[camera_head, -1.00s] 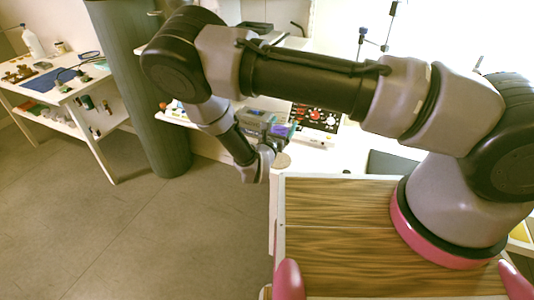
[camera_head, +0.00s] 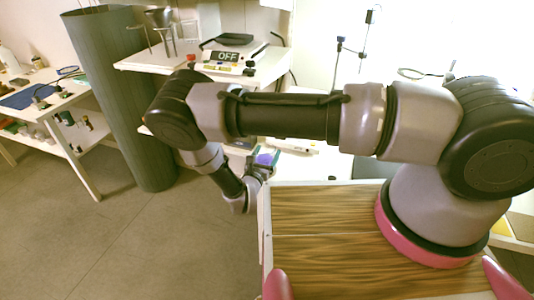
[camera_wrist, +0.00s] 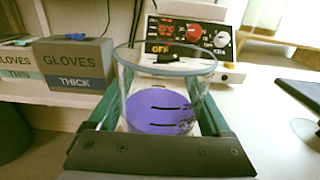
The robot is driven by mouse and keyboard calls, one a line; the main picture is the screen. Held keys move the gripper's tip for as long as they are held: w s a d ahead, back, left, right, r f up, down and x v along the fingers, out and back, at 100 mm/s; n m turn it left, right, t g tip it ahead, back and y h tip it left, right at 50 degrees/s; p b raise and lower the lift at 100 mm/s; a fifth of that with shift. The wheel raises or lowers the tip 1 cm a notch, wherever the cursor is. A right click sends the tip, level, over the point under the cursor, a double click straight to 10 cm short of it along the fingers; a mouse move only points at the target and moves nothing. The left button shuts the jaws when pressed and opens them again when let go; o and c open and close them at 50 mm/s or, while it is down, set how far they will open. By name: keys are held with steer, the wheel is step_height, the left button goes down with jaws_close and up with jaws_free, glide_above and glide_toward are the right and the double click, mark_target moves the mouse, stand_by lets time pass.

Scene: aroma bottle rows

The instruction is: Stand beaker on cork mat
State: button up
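The beaker (camera_wrist: 163,95) is clear glass with purple liquid and dark marks. In the wrist view it stands upright between the two green fingers of my gripper (camera_wrist: 160,118), which flank it closely on both sides. My gripper (camera_head: 260,165) also shows in the head view, with the purple liquid of the beaker (camera_head: 266,158) at its end, near the bench edge. The beaker's base is hidden behind the gripper body. I cannot make out the cork mat in the current views.
A box marked GLOVES THICK (camera_wrist: 73,64) stands left of the beaker. A control panel (camera_wrist: 190,38) with a red knob and an OFF display is behind it. White bench surface is free to the right (camera_wrist: 250,110). A grey column (camera_head: 128,100) stands left of my arm.

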steer(key=shift+o, duration=0.9)
steer(key=shift+r, duration=0.2)
steer(key=v, duration=1.2)
